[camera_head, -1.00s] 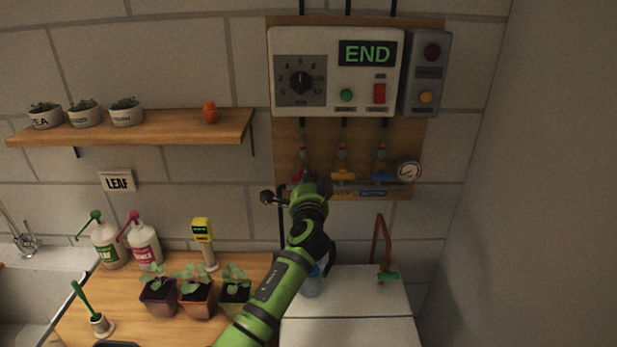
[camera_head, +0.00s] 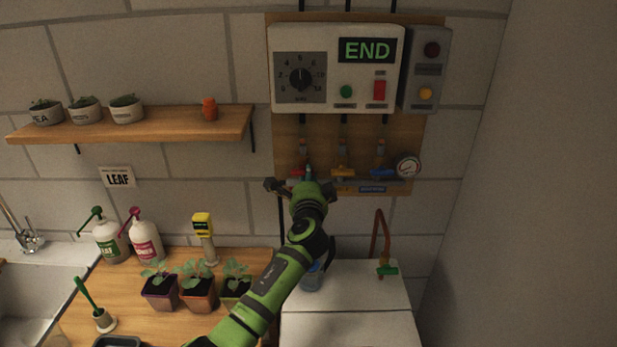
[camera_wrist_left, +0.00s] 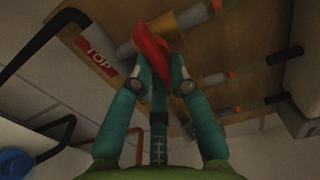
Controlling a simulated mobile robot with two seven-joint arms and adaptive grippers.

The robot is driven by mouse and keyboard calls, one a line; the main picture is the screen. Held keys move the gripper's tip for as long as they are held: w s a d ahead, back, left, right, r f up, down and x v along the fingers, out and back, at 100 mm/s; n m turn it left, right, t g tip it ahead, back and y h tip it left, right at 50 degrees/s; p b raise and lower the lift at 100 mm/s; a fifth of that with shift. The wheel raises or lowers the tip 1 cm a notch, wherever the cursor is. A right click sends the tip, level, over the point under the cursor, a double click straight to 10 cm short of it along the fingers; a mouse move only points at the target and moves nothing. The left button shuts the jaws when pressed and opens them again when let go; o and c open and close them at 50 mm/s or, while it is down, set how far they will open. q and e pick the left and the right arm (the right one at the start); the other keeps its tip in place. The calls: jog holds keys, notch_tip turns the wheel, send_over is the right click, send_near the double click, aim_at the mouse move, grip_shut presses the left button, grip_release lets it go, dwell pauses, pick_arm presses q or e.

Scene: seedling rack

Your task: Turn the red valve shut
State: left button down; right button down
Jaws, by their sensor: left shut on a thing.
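The red valve (camera_head: 296,172) is the left one of the row on the wooden wall board, partly hidden behind my left gripper (camera_head: 307,179). The handle looks slanted in that view. The pipe behind it and a label reading "TOP" (camera_wrist_left: 101,63) are beside it. My right gripper is not in view.
A yellow valve (camera_head: 343,173) and a blue valve (camera_head: 380,175) sit right of the red one, with a round gauge (camera_head: 408,166). A control box (camera_head: 335,68) reading "END" hangs above. Potted seedlings (camera_head: 198,292) stand on the counter below left.

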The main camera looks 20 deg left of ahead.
pick_arm(q)
jog(key=shift+f, duration=0.15)
jog(key=c, duration=1.2)
grip_release()
jog(key=shift+s, duration=0.15)
jog(key=v, duration=1.2)
